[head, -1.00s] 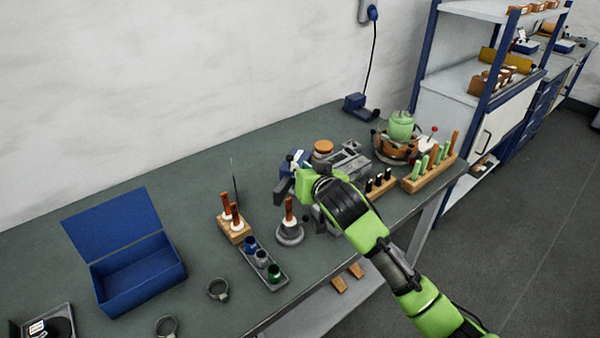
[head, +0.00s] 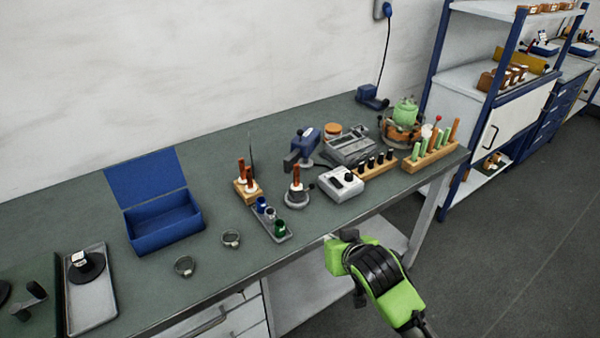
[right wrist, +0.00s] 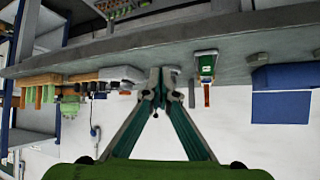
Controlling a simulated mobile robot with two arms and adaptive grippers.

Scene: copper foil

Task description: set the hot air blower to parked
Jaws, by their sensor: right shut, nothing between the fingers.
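The hot air blower looks to be the blue tool with a dark grey nozzle end (head: 305,143), standing on the bench in the head view. Its body is tilted and its nozzle end points to the lower left. A grey box with a dark knob (head: 341,184) stands in front of it, to the right. My right gripper (head: 340,246) is off the bench's front edge, well apart from the blower. Its fingertips are hard to make out in the head view. In the right wrist view its fingers (right wrist: 164,82) meet, shut and empty.
Near the blower stand a round stand with a brown-handled tool (head: 296,198), a grey instrument (head: 350,146) and wooden racks (head: 430,158). An open blue box (head: 165,222) and grey rings lie left. The bench's front strip (head: 325,222) is clear.

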